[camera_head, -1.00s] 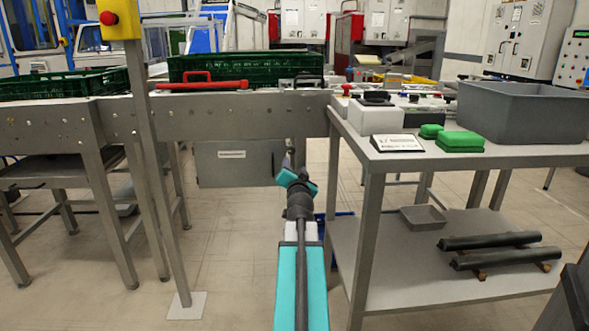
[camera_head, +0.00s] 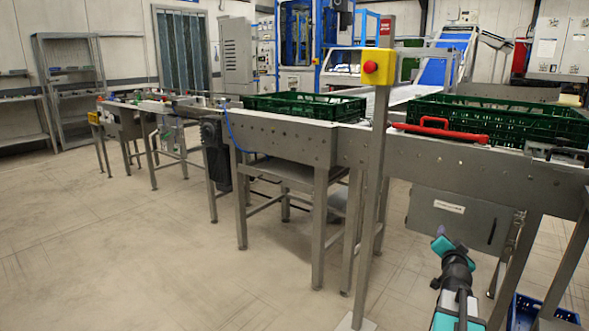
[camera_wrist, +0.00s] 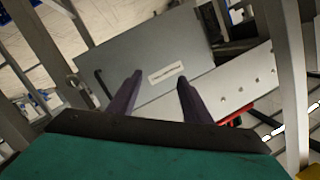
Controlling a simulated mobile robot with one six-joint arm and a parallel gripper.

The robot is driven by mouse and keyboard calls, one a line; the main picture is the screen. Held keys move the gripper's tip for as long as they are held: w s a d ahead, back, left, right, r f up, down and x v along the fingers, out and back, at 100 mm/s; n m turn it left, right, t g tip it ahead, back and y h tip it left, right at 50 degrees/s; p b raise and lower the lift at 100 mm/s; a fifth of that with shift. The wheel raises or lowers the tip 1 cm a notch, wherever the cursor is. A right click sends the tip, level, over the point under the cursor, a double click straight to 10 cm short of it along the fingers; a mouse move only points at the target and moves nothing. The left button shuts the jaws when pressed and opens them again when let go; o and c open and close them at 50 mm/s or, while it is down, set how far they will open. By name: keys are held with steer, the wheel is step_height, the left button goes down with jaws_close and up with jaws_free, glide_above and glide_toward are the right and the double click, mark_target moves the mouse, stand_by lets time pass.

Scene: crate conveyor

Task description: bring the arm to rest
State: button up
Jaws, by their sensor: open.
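My arm reaches forward from the bottom right of the head view, and my gripper (camera_head: 449,243) is at its end, low in front of the conveyor's side. In the wrist view my gripper (camera_wrist: 157,92) shows two dark fingers spread apart, with nothing between them. Beyond the fingers is a grey panel box (camera_wrist: 150,50) with a white label. The same grey box (camera_head: 450,215) hangs under the conveyor in the head view. My gripper appears apart from it.
The conveyor (camera_head: 470,165) runs across the view, carrying green crates (camera_head: 305,106) (camera_head: 500,118) and a red-handled tool (camera_head: 440,132). A post with a red button on a yellow box (camera_head: 371,67) stands left of my arm. A blue crate (camera_head: 530,312) is on the floor right. Open floor lies left.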

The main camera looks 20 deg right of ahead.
steer(key=w+a+f+n+y+p, duration=0.1)
steer(key=w+a+f+y+p, duration=0.2)
steer(key=a, duration=0.4)
steer(key=w+a+f+n+y+p, duration=0.1)
steer(key=w+a+f+n+p, duration=0.2)
steer(key=a, duration=0.5)
steer(key=w+a+f+y+p, duration=0.2)
steer(key=w+a+f+p, duration=0.1)
steer(key=a+f, duration=0.3)
steer(key=s+a+f+n+g+y+p, duration=0.2)
steer(key=a+f+p, duration=0.25)
steer(key=a, duration=0.65)
steer(key=s+a+f+n+g+y+p, duration=0.25)
steer(key=a+f, duration=0.25)
steer(key=a, duration=0.6)
steer(key=s+a+f+n+g+y+p, duration=0.1)
steer(key=s+a+f+n+g+p, duration=0.2)
steer(key=s+a, duration=0.5)
steer(key=s+a+f+n+g+y+p, duration=0.1)
steer(key=s+a+f+g+p, duration=0.35)
steer(key=s, duration=0.55)
steer(key=s+n+g+h+p, duration=0.1)
steer(key=s+g, duration=0.4)
steer(key=s, duration=1.5)
steer(key=shift+a+n+g+h, duration=0.35)
steer(key=shift+a+n+g, duration=0.1)
steer(key=shift+n, duration=0.3)
